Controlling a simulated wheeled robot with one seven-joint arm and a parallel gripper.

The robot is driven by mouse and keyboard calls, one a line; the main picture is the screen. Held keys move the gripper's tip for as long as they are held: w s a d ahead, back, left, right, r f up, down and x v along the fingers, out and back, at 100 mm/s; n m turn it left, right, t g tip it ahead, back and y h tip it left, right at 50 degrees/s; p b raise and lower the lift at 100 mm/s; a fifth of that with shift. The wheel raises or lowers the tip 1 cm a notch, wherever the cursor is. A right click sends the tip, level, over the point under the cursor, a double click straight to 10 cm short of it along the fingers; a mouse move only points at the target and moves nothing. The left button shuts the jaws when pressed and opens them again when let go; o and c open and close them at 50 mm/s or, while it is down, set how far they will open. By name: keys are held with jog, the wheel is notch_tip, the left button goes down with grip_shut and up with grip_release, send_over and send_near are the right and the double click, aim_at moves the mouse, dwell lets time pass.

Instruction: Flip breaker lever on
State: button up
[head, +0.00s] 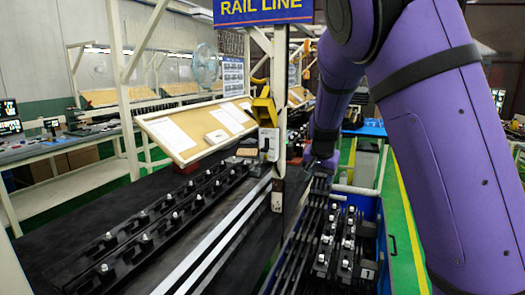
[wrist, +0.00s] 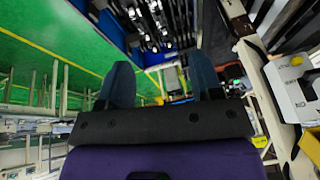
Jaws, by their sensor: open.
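A white breaker box (head: 269,145) with a small dark lever (head: 265,143) is mounted on the white post in the middle of the head view. Whether the lever is up or down is too small to tell. A white box with a yellow part, seemingly the same one, shows at the right edge of the wrist view (wrist: 290,92). My gripper (wrist: 162,78) is open and empty, its two dark fingers apart. It is to the right of the box in the head view, over the blue bin, and touches nothing that I can see.
A yellow holder (head: 264,108) is on the post above the box. A blue bin (head: 384,215) with black rails and clips stands at right. A black table (head: 110,220) with clip rails is at left. A slanted board (head: 190,133) with papers is behind.

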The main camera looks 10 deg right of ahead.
jog(key=w+a+t+h, duration=0.1)
jog(key=w+a+h, duration=0.15)
jog(key=w, duration=0.45)
jog(key=n+t+h, duration=0.1)
jog(key=t+h, duration=0.3)
jog(key=t, duration=0.2)
send_near(264, 150)
jog(key=shift+y, duration=0.25)
jog(key=x, duration=0.8)
jog(key=shift+w+d, duration=0.15)
jog(key=shift+w, duration=0.05)
jog(key=shift+r, duration=0.1)
jog(key=shift+c, duration=0.4)
jog(key=c, duration=0.9)
jog(key=shift+o, duration=0.2)
